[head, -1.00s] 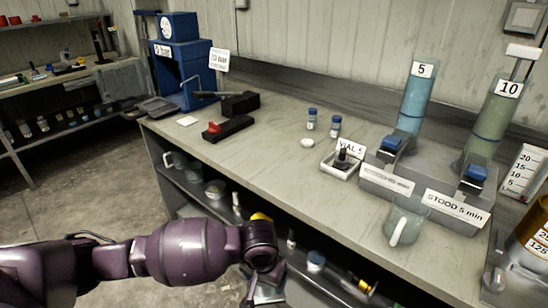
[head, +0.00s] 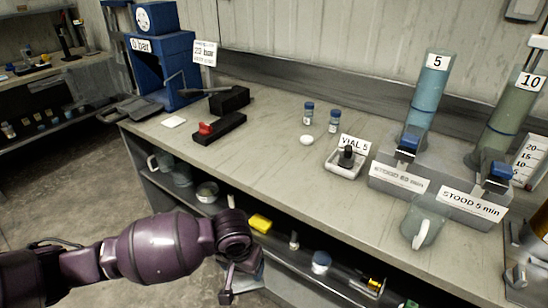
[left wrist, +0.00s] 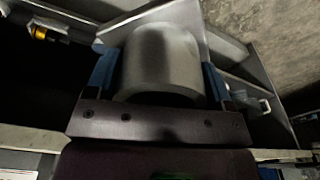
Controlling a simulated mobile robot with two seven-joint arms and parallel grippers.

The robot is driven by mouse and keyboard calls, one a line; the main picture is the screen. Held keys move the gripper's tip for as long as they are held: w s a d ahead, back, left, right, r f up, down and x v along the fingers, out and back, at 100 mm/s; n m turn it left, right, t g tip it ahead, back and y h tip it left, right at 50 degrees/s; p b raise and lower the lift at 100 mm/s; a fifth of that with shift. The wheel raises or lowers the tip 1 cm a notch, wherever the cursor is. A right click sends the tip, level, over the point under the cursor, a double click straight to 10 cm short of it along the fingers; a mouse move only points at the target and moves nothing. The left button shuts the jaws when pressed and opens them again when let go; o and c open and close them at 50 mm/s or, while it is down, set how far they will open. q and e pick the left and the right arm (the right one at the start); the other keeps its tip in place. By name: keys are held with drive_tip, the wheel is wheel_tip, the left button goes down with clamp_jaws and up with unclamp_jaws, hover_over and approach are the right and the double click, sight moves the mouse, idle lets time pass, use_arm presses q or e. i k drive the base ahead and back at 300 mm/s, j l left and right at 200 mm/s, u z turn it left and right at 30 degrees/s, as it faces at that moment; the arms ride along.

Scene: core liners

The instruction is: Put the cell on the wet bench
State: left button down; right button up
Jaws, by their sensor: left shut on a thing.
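My left gripper (left wrist: 158,82) is shut on a grey metal cylinder (left wrist: 160,50), which looks like the cell; it sits between the two blue-padded fingers in the left wrist view. In the head view my left gripper (head: 240,278) is low in front of the bench, below its top and beside the lower shelf. There the wrist hides most of it, and I cannot make out the cell clearly. The bench (head: 270,155), likely the wet bench, has a pale grey top running from back left to front right. My right gripper is not in view.
A blue press (head: 172,70), a black clamp with a red part (head: 219,128), two vials, a VIAL 5 tray (head: 345,165), two tall cylinders and a glass mug (head: 422,229) stand on top. The left-middle front is clear. The shelf below (head: 285,255) holds jars and a yellow item.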

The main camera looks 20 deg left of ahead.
sight(252, 156)
drive_tip(key=i+j, duration=0.1)
drive_tip(key=j, duration=0.25)
drive_tip(key=i+j, duration=0.1)
drive_tip(key=j, duration=0.25)
drive_tip(key=i+j, duration=0.1)
drive_tip(key=j, duration=0.3)
drive_tip(key=i+j+u, duration=0.1)
drive_tip(key=j, duration=0.25)
